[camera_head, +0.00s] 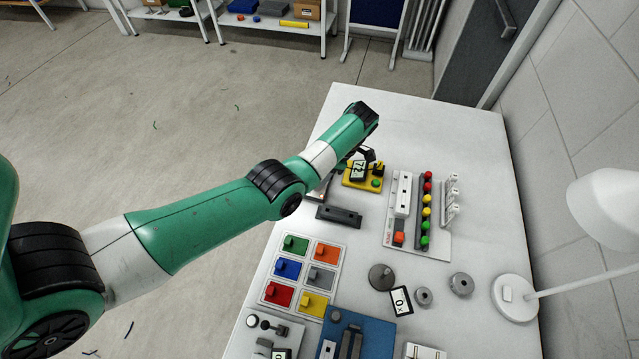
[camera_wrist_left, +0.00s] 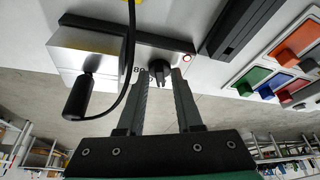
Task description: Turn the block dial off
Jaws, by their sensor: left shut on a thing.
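A grey metal block (camera_head: 318,190) sits near the left edge of the white table, partly hidden by my left arm. In the left wrist view the block (camera_wrist_left: 95,50) shows a front face with a small dark dial (camera_wrist_left: 159,70), printed marks beside it and a lit red lamp (camera_wrist_left: 187,58). My left gripper (camera_wrist_left: 161,78) points at this face, with its two fingers closed on either side of the dial. The fingertips are hidden behind my arm in the head view. The dial's exact setting cannot be read. My right gripper is in neither view.
A black handle (camera_wrist_left: 77,97) on a dark cable hangs beside the block, left of my fingers. A yellow-based unit (camera_head: 374,182) with a display, a dark bar (camera_head: 338,215) and a panel of coloured switches (camera_head: 300,272) are nearby. The table's far end is clear.

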